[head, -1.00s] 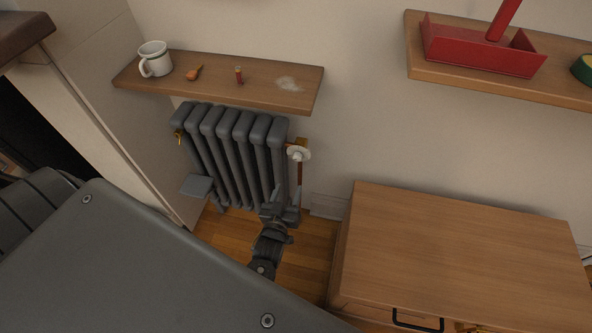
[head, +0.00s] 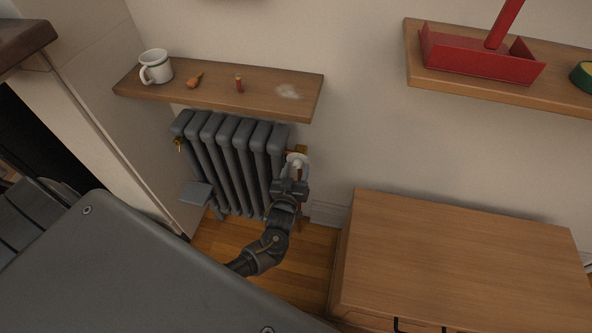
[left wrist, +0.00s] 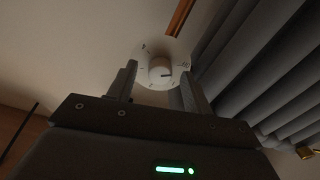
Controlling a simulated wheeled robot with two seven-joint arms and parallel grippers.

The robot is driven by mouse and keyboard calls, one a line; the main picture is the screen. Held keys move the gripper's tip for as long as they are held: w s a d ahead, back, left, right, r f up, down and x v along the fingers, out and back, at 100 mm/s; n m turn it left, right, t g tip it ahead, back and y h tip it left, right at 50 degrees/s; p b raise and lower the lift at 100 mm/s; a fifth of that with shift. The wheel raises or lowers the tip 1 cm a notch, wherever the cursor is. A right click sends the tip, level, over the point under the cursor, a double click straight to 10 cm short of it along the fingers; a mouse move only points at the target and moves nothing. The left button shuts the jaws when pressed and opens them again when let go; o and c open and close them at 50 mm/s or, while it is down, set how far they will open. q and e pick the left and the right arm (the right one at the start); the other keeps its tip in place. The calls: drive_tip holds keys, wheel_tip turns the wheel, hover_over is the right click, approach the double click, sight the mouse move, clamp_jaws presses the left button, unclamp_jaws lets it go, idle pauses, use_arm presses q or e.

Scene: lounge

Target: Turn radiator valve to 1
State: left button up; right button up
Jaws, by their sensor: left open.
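The white radiator valve (head: 297,159) sits at the upper right end of the grey radiator (head: 232,150), on a copper pipe. In the left wrist view the valve knob (left wrist: 160,70) shows a round dial plate with marks around a central knob; the digits are too small to read surely. A dark pointer mark on the knob points right. My left gripper (head: 293,172) is just in front of the valve. In the left wrist view its open fingers (left wrist: 156,88) stand on either side of the knob, apart from it. My right gripper is not in view.
A wooden shelf (head: 215,90) with a white mug (head: 155,67) and small items hangs above the radiator. A wooden cabinet (head: 455,255) stands to the right. A grey plate (head: 196,193) is at the radiator's left.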

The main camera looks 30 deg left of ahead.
use_arm(q)
drive_tip(key=shift+w, duration=0.1)
drive_tip(key=c, duration=1)
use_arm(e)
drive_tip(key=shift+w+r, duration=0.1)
use_arm(q)
drive_tip(key=shift+o, duration=0.2)
drive_tip(key=m+p, duration=0.2)
drive_tip(key=m, duration=0.2)
drive_tip(key=shift+r+m, duration=0.1)
drive_tip(key=shift+m, duration=0.2)
drive_tip(key=shift+m+p, duration=0.35)
drive_tip(key=shift+m, duration=0.15)
drive_tip(key=m+p, duration=0.1)
drive_tip(key=m, duration=0.2)
drive_tip(key=shift+m+p, duration=0.5)
drive_tip(key=shift+m, duration=1)
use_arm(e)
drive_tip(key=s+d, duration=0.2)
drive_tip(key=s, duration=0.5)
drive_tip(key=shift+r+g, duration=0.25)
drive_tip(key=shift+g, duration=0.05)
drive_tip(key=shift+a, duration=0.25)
